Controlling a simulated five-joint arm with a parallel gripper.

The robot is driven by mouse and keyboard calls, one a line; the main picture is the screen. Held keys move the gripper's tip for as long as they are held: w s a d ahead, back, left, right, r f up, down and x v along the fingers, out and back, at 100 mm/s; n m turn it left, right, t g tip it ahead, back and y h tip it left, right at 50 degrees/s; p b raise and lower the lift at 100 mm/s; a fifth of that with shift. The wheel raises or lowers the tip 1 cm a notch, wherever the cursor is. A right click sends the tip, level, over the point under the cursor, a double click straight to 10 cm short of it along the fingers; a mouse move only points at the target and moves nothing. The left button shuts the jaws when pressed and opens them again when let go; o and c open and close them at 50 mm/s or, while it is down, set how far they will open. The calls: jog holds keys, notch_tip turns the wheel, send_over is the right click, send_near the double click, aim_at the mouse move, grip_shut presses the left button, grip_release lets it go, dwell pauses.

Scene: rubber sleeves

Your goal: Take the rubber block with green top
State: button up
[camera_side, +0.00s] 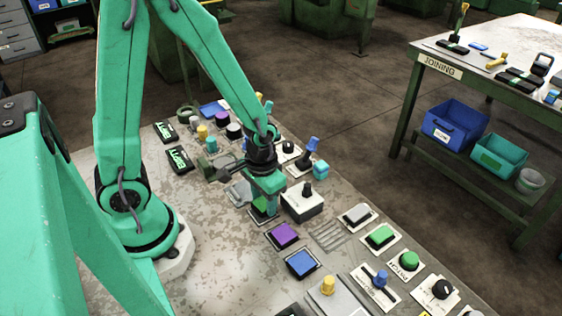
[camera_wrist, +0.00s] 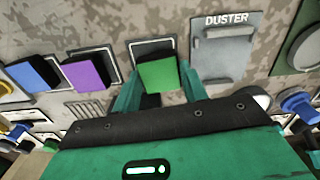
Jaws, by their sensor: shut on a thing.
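The rubber block with green top (camera_wrist: 158,75) sits between the two fingers of my gripper (camera_wrist: 160,92) in the wrist view. The fingers are shut on its sides. Behind it in that view is a dark square recess with a light rim (camera_wrist: 151,47); I cannot tell whether the block is clear of it. In the side view my gripper (camera_side: 263,207) points down over the panel, and the green block (camera_side: 262,206) shows only in part between the fingers. A purple block (camera_side: 283,235) and a blue block (camera_side: 301,263) sit in their own square frames beside it.
A plate marked DUSTER (camera_wrist: 228,48) lies right beside the block in the wrist view. A box with a black knob (camera_side: 303,203) stands close to my gripper. Several buttons and knobs crowd the panel's right side. The panel's front left (camera_side: 215,255) is bare.

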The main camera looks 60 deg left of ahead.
aim_at(264, 203)
jog(key=shift+r, duration=1.7)
jog(key=s+d+r, duration=0.7)
jog(key=d, duration=0.2)
jog(key=shift+d, duration=0.15)
